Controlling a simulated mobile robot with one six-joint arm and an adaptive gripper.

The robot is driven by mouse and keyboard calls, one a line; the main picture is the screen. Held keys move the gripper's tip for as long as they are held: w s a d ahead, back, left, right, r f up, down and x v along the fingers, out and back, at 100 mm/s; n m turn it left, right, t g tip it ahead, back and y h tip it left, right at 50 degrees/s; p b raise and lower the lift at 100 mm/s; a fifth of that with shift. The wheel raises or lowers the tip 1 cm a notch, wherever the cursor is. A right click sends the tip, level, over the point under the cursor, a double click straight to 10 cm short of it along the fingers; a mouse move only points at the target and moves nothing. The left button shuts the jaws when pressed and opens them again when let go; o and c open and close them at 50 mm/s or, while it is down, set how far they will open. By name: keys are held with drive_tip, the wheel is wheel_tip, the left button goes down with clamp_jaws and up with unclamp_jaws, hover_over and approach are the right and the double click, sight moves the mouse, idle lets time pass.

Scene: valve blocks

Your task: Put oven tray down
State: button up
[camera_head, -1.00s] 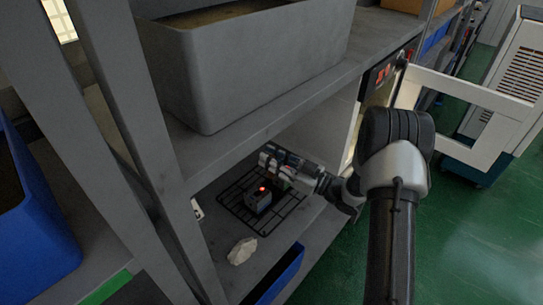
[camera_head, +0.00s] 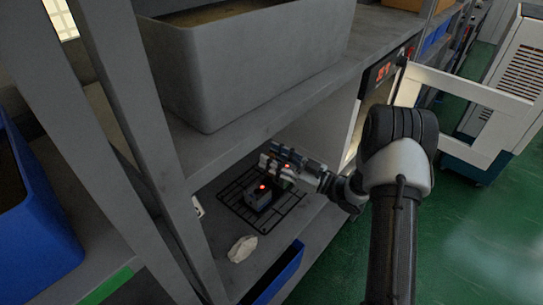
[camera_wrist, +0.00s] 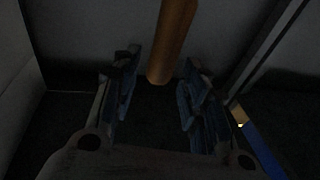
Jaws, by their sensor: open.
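The oven tray, a black wire rack (camera_head: 282,211), lies on the lower shelf in the head view. A small dark valve block (camera_head: 259,196) with a glowing red spot sits on it. My gripper (camera_head: 270,160) is over the back right of the tray, beside and above the block. In the wrist view my gripper (camera_wrist: 158,92) is open, its two fingers spread apart. An orange-brown cylinder (camera_wrist: 172,40) shows beyond and between the fingers. The wrist view is dark, and I see nothing held between the fingertips.
A whitish lump (camera_head: 242,249) and a blue bin (camera_head: 280,276) are on the shelf in front of the tray. A big grey bin (camera_head: 245,70) stands on the shelf above. A grey upright post (camera_head: 150,130) is at left. An open white door (camera_head: 470,100) is at right.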

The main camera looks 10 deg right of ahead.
drive_tip(key=p+v, duration=0.1)
drive_tip(key=v, duration=1)
drive_tip(key=w+d+r+h, duration=0.1)
drive_tip(key=w+r+h, duration=0.6)
drive_tip(key=w+h, duration=0.15)
drive_tip(key=s+d+r+m+g+h, duration=0.1)
drive_tip(key=s+r+m+h, duration=0.15)
drive_tip(key=r+h, duration=0.2)
drive_tip(key=s+d+r+m+h, duration=0.1)
drive_tip(key=s+r+m+h, duration=0.15)
drive_tip(key=r, duration=0.35)
drive_tip(key=s+a+f+m+g, duration=0.1)
drive_tip(key=s+a, duration=0.5)
drive_tip(key=s, duration=0.9)
drive_tip(key=s+a+m+g, duration=0.3)
drive_tip(key=s+a+g, duration=0.3)
drive_tip(key=s, duration=1)
drive_tip(key=shift+s+f+m+g+y, duration=0.25)
drive_tip(key=shift+f+m+g+y, duration=0.05)
drive_tip(key=shift+f+y, duration=0.05)
